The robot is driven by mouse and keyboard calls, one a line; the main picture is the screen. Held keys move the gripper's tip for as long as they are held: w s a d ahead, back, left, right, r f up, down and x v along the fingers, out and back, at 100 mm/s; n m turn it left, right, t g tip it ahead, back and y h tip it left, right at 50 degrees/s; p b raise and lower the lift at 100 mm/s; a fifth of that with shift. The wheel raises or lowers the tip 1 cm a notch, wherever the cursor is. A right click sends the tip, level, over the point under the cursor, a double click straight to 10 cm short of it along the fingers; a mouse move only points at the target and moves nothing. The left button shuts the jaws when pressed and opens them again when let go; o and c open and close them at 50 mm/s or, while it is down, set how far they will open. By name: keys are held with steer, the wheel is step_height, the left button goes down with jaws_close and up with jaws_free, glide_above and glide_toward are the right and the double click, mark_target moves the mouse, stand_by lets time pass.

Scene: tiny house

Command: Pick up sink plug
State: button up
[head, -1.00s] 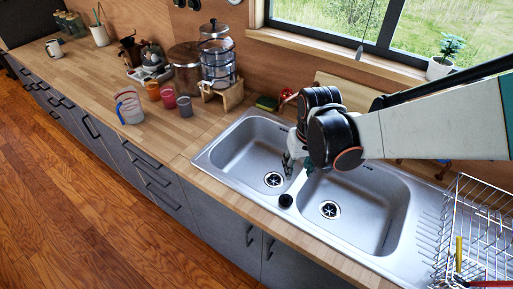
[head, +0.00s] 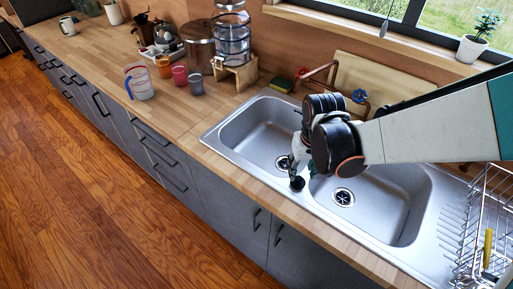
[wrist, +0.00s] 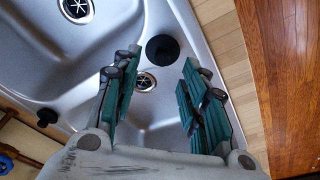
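The sink plug (head: 297,184) is a small black round piece on the front rim of the steel double sink, near the divider between the basins. It also shows in the wrist view (wrist: 163,48), where it lies just beyond my fingertips and between their lines. My gripper (head: 295,168) points down right above the plug. In the wrist view my gripper (wrist: 160,75) has its green-padded fingers spread, with nothing held between them. I cannot tell from the head view whether the fingertips touch the plug.
The sink (head: 215,134) has two basins with drains. A wire dish rack (head: 482,225) stands at the right. Cups and a jug (head: 140,84) stand on the counter at the left. In the wrist view a second black round piece (wrist: 46,117) shows near the sink's back.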

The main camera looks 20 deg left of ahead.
mark_target(299, 177)
steer(key=f, duration=0.1)
steer(key=f+b, duration=0.1)
steer(key=f, duration=0.1)
steer(key=f+b, duration=0.1)
steer(key=shift+w+a+f, duration=0.15)
steer(key=shift+a+f, duration=0.05)
steer(key=shift+a, duration=0.05)
steer(key=shift+r, duration=0.1)
jaws_close()
steer(key=shift+d+r, duration=0.1)
